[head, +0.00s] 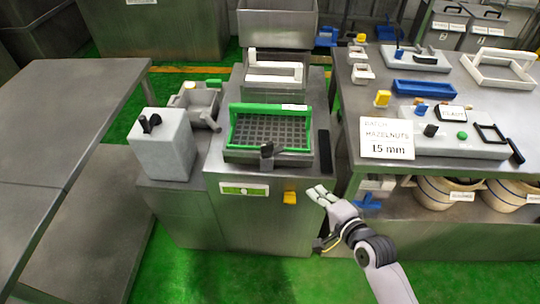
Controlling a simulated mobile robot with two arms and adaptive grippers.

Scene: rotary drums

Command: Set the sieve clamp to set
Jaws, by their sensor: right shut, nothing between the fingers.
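The sieve (270,131) has a green frame around a dark grid and sits in the top of the grey machine (262,225). A small black lever (266,150), which looks like the sieve clamp, stands at the sieve's front edge near its middle. Which setting it is in is too small to tell. My right gripper (320,194) is shut and empty. It is in front of the machine's right side, lower in the picture than the lever and apart from it. My left gripper is not in view.
A yellow tab (290,198) is on the machine's front, just left of my right gripper. A grey box with a black knob (150,123) stands left of the sieve. The right bench holds a "15 mm" sign (387,139), trays and blocks. The left table (60,120) is bare.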

